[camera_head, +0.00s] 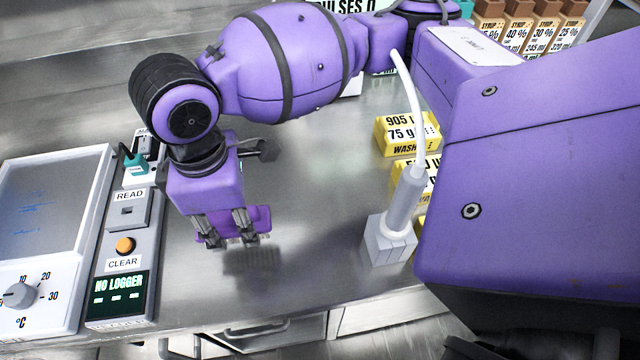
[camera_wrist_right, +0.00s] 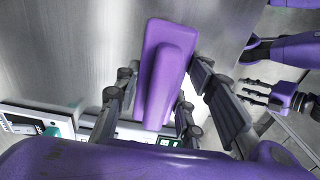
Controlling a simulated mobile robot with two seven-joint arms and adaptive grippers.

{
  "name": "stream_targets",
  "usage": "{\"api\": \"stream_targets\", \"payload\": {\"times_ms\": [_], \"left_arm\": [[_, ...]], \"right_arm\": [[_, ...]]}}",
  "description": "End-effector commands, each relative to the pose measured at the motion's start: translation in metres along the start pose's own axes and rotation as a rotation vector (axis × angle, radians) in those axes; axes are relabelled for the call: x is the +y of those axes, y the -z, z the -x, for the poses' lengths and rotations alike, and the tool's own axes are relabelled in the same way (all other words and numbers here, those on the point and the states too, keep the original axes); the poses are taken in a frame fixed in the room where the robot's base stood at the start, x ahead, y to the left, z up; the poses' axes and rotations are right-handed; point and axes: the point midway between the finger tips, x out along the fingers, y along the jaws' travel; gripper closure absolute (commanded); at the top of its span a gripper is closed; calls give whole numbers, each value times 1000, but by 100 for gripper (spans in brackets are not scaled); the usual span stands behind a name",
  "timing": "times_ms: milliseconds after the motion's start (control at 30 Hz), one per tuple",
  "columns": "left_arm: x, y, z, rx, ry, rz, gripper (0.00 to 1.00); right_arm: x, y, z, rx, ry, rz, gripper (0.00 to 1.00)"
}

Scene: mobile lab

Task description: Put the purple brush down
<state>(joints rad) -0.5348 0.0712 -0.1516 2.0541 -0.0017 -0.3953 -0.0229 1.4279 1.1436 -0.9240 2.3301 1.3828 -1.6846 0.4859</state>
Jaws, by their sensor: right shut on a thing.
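The purple brush (camera_head: 262,217) is held between the fingers of my right gripper (camera_head: 232,227). Its bristles point down. It hangs above the steel counter, with a dark patch like a shadow or reflection beneath it. In the right wrist view the brush (camera_wrist_right: 165,70) shows as a long purple block with a raised back between the fingers (camera_wrist_right: 160,105). My left gripper (camera_wrist_right: 262,93) shows small at the right of the wrist view, apart from the brush; its finger gap is too small to judge. It is not seen in the head view.
A logger panel (camera_head: 125,245) with an orange button and a white device with a dial (camera_head: 20,294) stand left of the brush. A white bottle with a bent spout (camera_head: 390,240) and yellow boxes (camera_head: 405,134) stand right. Bare counter (camera_head: 310,225) lies between; its front edge is close.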

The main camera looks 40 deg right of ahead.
Motion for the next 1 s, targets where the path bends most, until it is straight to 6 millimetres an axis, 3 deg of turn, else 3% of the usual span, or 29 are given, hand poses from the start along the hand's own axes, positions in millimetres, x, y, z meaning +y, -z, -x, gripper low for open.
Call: {"api": "stream_targets", "payload": {"times_ms": [267,467,867,900,1000], "left_arm": [[1,2,-1,6,-2,0,60],[2,-3,-6,-1,-4,-1,60],[4,4,-7,9,-7,-2,60],[3,3,-7,8,-7,-2,60],[3,2,-7,7,-6,-1,60]], "right_arm": [[13,-6,-19,-4,3,-4,85],[13,-6,-47,-3,3,-1,85],[13,-5,-50,-1,0,-1,85],[13,-5,-50,0,0,-1,59],[13,-5,-50,0,0,-1,45]]}}
